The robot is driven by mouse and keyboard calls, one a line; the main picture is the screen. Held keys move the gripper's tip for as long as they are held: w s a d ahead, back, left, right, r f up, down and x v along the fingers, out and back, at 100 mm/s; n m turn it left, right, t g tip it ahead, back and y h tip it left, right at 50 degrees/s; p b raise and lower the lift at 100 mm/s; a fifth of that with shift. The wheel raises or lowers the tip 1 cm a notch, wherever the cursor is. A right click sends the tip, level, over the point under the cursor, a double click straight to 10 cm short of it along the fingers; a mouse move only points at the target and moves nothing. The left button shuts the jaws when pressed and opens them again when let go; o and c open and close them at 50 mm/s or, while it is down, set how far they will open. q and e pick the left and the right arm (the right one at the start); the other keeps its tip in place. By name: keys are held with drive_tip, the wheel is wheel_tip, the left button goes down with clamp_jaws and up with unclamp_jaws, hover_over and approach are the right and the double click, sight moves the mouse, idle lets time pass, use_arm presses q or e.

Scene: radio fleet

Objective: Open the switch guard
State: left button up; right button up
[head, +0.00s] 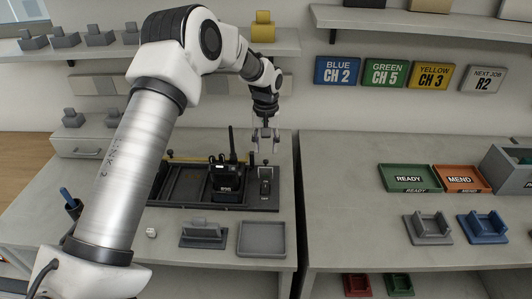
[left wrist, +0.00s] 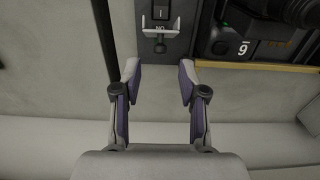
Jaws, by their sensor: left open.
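The switch panel (head: 266,189) is a dark strip at the right end of the black charging rack on the left table. In the left wrist view, the dark rocker switch (left wrist: 162,13) shows at the top edge. A pale bracket-like piece, apparently the switch guard (left wrist: 160,33), lies just below it with a dark round knob under it. I cannot tell whether the guard is raised. My left gripper (head: 265,146) hangs above the back of the panel. In the wrist view, its two fingers (left wrist: 161,69) are spread and empty, short of the guard. My right gripper is out of view.
A black radio (head: 226,178) with an upright antenna stands left of the panel, close to my gripper. A grey tray (head: 261,240) and a grey cradle (head: 203,234) lie in front. A gap separates the right table, which holds the green tray (head: 408,178) and orange tray (head: 461,178).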

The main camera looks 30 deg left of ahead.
sight(266, 169)
use_arm(q)
wheel_tip(266, 169, down, 5)
drive_tip(key=shift+r+p, duration=0.2)
drive_tip(key=shift+p, duration=0.1)
drive_tip(key=shift+w+a+f, duration=0.15)
drive_tip(key=shift+w+f, duration=0.05)
drive_tip(key=shift+f, duration=0.1)
drive_tip(key=shift+s+r, duration=0.1)
drive_tip(key=shift+s, duration=0.05)
drive_tip(key=shift+s+r, duration=0.1)
clamp_jaws()
